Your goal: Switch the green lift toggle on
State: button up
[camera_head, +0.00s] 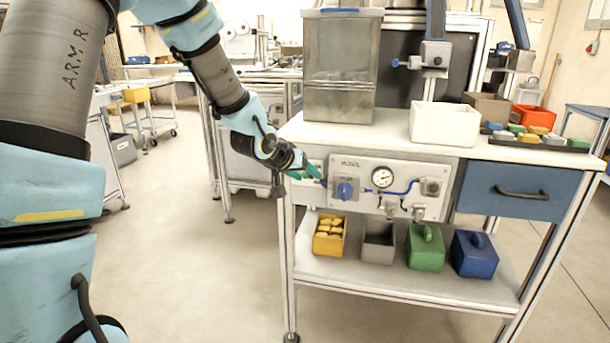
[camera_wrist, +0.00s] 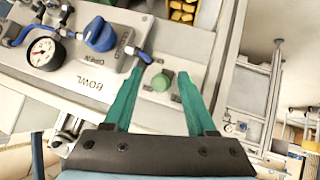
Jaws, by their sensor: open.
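The green lift toggle (camera_wrist: 162,81) is a small green knob on a pale plate in the wrist view. My gripper (camera_wrist: 161,75) is open, with one teal finger on each side of the toggle in the picture. Whether the fingers touch it or stand off from it I cannot tell. In the head view my gripper (camera_head: 313,172) is at the left end of the control panel (camera_head: 345,163), and the toggle is hidden or too small to make out there.
Beside the toggle are a blue knob (camera_wrist: 101,34) and a pressure gauge (camera_wrist: 42,53). A steel tank (camera_head: 340,95) and a white bin (camera_head: 443,123) stand on the bench above. Yellow, grey, green and blue containers sit on the lower shelf (camera_head: 400,283). Open floor lies left of the bench.

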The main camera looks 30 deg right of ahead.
jog(key=p+v, duration=0.2)
jog(key=v, duration=0.8)
jog(key=shift+s+a+r+p, duration=0.15)
jog(key=shift+a+r+p, duration=0.1)
jog(key=shift+p, duration=0.15)
